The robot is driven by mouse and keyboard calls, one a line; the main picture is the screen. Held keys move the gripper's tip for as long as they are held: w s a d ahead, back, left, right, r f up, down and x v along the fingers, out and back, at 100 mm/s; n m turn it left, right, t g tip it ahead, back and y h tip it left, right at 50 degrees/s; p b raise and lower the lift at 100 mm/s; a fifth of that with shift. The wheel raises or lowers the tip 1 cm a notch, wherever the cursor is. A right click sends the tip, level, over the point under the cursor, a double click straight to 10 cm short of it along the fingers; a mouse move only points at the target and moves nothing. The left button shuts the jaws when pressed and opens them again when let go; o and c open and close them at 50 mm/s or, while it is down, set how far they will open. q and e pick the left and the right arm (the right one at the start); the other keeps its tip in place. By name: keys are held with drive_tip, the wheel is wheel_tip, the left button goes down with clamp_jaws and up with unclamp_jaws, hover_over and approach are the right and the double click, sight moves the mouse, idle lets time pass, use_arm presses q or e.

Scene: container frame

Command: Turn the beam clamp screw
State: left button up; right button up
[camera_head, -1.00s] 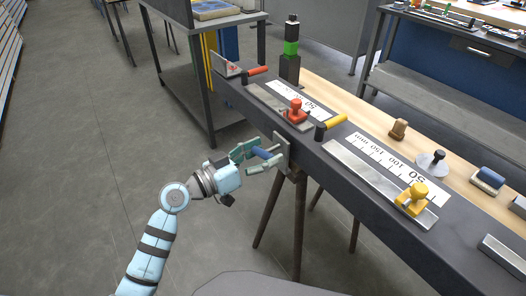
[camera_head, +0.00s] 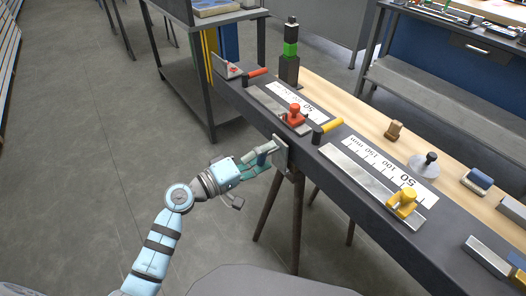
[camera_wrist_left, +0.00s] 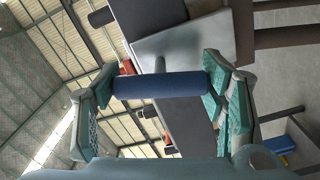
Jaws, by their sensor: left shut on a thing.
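The beam clamp is a grey plate (camera_head: 281,153) on the near side of the dark beam, and it also shows in the left wrist view (camera_wrist_left: 185,47). Its screw has a blue cylindrical handle (camera_wrist_left: 160,85). My left gripper (camera_head: 260,160) is shut on this handle near the clamp. In the left wrist view, the teal finger pads of my left gripper (camera_wrist_left: 160,90) lie at the two ends of the blue handle. In the head view the fingers largely hide the handle. My right gripper is not in view.
The dark workbench (camera_head: 350,205) carries rulers, a red-knobbed block (camera_head: 294,115), a yellow-knobbed block (camera_head: 402,203) and a black-green post (camera_head: 290,50). A trestle leg (camera_head: 266,205) stands below the clamp. The floor to the left (camera_head: 80,180) is clear.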

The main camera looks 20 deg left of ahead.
use_arm(q)
drive_tip(key=n+p, duration=0.2)
drive_tip(key=n, duration=0.3)
drive_tip(key=shift+r+n+p, duration=0.1)
drive_tip(key=shift+n+p, duration=0.2)
drive_tip(key=shift+p, duration=0.05)
drive_tip(key=n+p, duration=0.2)
drive_tip(key=n, duration=0.2)
drive_tip(key=n+p, duration=0.3)
drive_tip(key=n, duration=0.3)
drive_tip(key=shift+n, duration=0.4)
drive_tip(key=shift+f+n+p, duration=0.2)
drive_tip(key=shift+n+p, duration=1)
drive_tip(key=shift+n, duration=1.1)
drive_tip(key=o, duration=0.9)
drive_tip(key=shift+o, duration=1.4)
drive_tip(key=shift+a+r, duration=0.1)
